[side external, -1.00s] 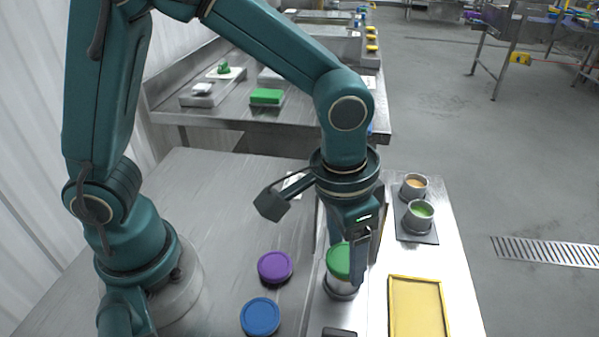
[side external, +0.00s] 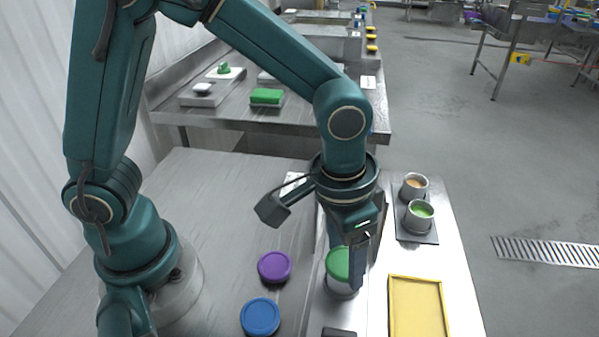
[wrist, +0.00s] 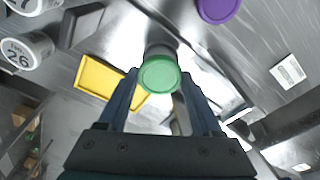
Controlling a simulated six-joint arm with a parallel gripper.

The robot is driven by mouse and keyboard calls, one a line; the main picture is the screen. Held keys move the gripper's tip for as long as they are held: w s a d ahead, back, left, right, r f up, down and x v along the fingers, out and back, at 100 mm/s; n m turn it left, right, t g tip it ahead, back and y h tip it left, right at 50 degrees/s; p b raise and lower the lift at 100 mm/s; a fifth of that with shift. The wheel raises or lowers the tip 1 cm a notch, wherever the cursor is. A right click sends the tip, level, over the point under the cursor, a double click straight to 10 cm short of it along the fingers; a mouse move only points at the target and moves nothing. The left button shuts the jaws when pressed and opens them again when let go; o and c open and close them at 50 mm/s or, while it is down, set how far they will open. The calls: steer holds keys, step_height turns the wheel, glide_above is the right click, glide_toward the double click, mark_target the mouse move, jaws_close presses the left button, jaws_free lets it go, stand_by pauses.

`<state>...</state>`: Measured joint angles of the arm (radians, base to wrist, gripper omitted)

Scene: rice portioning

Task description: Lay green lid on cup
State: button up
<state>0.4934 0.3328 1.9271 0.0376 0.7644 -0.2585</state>
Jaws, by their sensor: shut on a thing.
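The round green lid (side external: 339,263) is between the fingers of my gripper (wrist: 160,78), which is shut on it. The lid also shows in the wrist view (wrist: 160,73), face toward the camera. In the wrist view part of the cup (wrist: 161,49) shows behind the lid. I cannot tell whether lid and cup touch.
A purple lid (side external: 274,267) and a blue lid (side external: 260,316) lie on the table to the left. A yellow tray (side external: 417,308) is at the right. Two filled cups, one with green (side external: 420,215) and one with tan contents (side external: 414,187), stand on a dark mat behind it.

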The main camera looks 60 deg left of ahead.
steer(key=shift+f, duration=0.1)
stand_by(0.3)
steer(key=o, duration=1.4)
steer(key=shift+c, duration=0.2)
steer(key=shift+r, duration=3.5)
